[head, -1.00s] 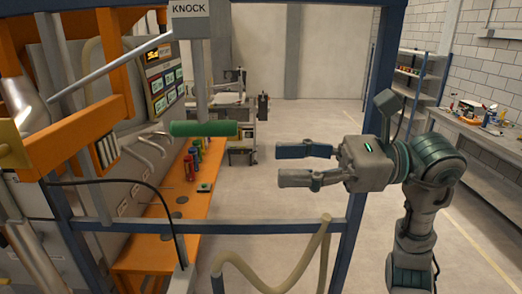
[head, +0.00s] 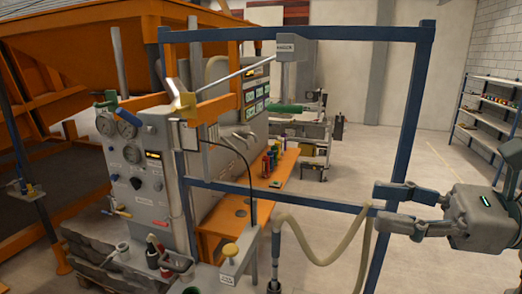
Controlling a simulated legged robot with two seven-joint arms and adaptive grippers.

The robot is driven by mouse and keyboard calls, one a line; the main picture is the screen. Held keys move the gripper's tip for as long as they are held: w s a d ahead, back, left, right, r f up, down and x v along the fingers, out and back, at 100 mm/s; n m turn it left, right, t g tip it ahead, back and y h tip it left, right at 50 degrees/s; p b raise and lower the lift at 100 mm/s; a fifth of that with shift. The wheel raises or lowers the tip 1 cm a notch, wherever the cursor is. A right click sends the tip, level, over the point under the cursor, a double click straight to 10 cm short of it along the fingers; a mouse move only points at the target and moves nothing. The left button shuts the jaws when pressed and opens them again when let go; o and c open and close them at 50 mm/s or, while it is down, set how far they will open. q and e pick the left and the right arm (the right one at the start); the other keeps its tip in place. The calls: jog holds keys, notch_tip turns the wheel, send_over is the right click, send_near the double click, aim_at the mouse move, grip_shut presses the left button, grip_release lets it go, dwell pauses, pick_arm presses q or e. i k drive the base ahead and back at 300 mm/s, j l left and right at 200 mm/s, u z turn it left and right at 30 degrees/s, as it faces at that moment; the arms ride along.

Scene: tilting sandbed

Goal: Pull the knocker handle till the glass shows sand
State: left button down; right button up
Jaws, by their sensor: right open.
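The green knocker handle (head: 286,108) hangs level under the grey box marked as the knocker (head: 297,50), at the top of the blue frame. My left gripper is not in view. I cannot clearly make out the glass or any sand in it.
The blue frame (head: 300,199) stands between me and the orange bench (head: 212,222). A control panel (head: 135,175) with gauges stands left. Shelves (head: 488,120) are at the far right. Open floor lies behind the frame.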

aim_at(285, 108)
jog(key=k, duration=1)
